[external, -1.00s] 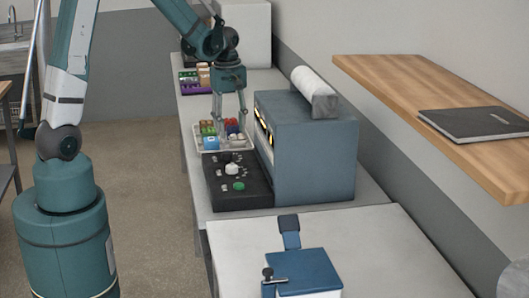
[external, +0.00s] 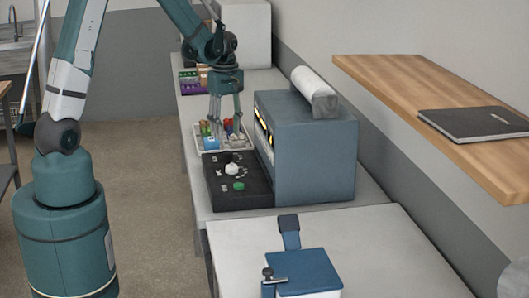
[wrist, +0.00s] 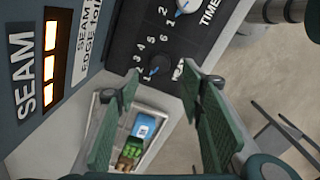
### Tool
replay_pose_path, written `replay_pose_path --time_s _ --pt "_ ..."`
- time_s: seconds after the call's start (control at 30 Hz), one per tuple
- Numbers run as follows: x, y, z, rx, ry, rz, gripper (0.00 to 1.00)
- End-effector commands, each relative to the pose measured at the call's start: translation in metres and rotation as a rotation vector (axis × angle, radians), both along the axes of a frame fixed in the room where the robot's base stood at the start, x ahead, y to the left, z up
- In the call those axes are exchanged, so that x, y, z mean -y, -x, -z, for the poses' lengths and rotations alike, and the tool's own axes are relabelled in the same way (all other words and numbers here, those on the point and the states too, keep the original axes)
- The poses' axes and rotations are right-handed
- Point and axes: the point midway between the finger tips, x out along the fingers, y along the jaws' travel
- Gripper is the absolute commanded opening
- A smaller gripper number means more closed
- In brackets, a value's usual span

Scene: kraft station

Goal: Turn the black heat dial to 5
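The black heat dial (wrist: 158,65) is on the dark control panel (wrist: 122,30) in the wrist view. Numbers run around it, and its blue mark appears to point near the 1. In the external view it is a small dark knob at the far end of the panel (external: 253,200), hard to make out. My gripper (wrist: 160,84) is open, its two green fingers well apart with nothing between them. In the external view my gripper (external: 227,137) points down above the tray, close to the panel's far end. No contact with the dial shows.
A white time dial (external: 232,169) and a green button (external: 239,186) sit nearer on the panel. The blue-grey sealing machine (external: 310,155) stands close on the right. A white tray (external: 197,137) with coloured items lies beyond the panel.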

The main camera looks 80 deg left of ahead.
Motion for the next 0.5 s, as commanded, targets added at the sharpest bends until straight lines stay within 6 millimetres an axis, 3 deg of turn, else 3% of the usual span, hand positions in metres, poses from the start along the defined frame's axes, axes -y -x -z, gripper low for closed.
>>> replay_pose_path --time_s 0.5 --pt "0.000 0.000 0.045 0.000 0.000 0.000 0.39"
